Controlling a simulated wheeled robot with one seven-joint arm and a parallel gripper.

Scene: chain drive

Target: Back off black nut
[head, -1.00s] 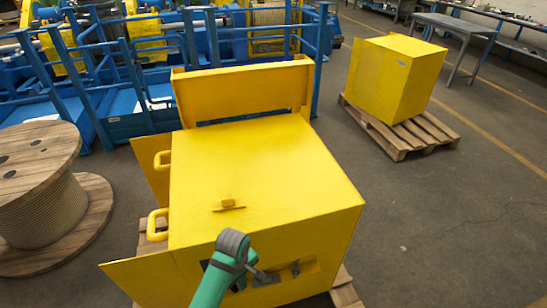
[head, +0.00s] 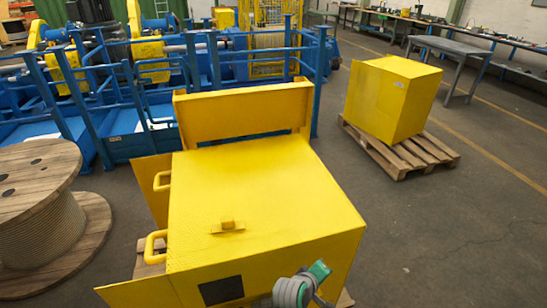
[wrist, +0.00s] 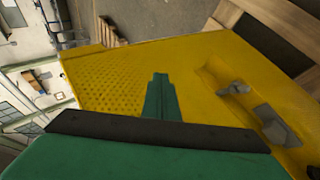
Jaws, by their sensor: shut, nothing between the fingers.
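I cannot make out a black nut for certain in either view. The yellow machine housing (head: 265,205) stands in front of me in the head view. In the wrist view its yellow face (wrist: 205,60) has a recess on the right, with a small grey part (wrist: 236,88) and a larger grey block (wrist: 277,125) in it. My gripper (wrist: 160,82) is shut and empty, its green fingers together in front of the yellow face, left of the recess. I cannot tell whether they touch it. In the head view only part of my arm shows at the bottom edge.
A dark square opening (head: 221,290) is in the housing's front. Yellow handles (head: 155,245) and open flaps stick out at its left. A wooden cable reel (head: 45,225) stands left, a yellow box (head: 393,98) on a pallet back right. The floor at right is clear.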

